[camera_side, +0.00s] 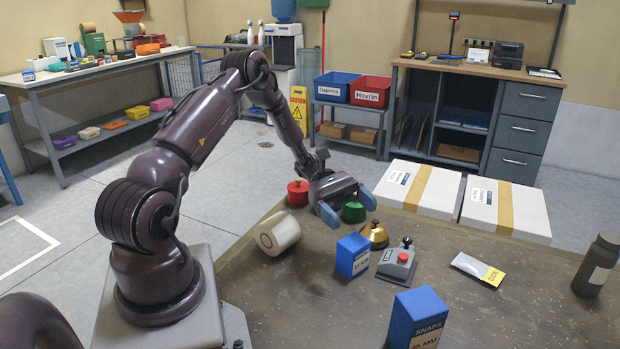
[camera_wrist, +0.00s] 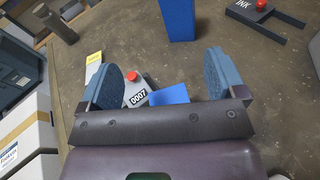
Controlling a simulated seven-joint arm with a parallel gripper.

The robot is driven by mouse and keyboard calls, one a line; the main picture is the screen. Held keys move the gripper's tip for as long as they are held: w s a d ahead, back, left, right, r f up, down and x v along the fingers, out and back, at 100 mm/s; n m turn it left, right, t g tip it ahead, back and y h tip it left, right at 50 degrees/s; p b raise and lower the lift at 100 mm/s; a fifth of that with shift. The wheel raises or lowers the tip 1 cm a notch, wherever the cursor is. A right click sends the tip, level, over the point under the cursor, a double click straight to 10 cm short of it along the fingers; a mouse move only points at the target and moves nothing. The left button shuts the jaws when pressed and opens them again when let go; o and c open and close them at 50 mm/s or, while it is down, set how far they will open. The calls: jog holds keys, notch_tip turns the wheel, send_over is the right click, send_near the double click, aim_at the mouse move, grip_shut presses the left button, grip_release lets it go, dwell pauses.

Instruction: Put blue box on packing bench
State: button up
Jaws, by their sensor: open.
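Two blue boxes stand on the dark tabletop (camera_side: 300,310) in the side view. The smaller blue box (camera_side: 353,256) has a "MM" label and stands in front of my gripper (camera_side: 347,207). The larger blue box (camera_side: 416,318), marked "SNAPS", stands nearer the camera. My gripper is open and empty, above the table, with its blue fingers spread. In the wrist view, a small blue patch (camera_wrist: 170,95) shows between the fingers, partly hidden by my gripper's body; a tall blue box (camera_wrist: 181,18) stands farther off. A workbench with drawers (camera_side: 522,95) stands at the back right.
Near my gripper are a red pot (camera_side: 298,192), a green pot (camera_side: 354,212), a cream cylinder (camera_side: 278,236), a brass bell (camera_side: 374,234) and a red-button device (camera_side: 398,260). White cartons (camera_side: 506,212) line the far edge. A dark bottle (camera_side: 597,266) stands at right.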

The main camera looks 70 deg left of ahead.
jog(key=s+d+r+m+g+y, duration=0.2)
jog(key=d+r+m+y, duration=0.2)
jog(key=d+r+m, duration=0.15)
jog(key=s+d+r+m+g+y, duration=0.3)
jog(key=d+r+m+y, duration=0.1)
jog(key=r, duration=0.3)
jog(key=s+d+r+m+t+y, duration=0.4)
jog(key=s+r+m+t+y, duration=0.2)
jog(key=s+r+m, duration=0.3)
jog(key=shift+s+d+m+t+y, duration=0.2)
jog(key=shift+s+m+t+y, duration=0.2)
jog(key=shift+s+m+y, duration=0.6)
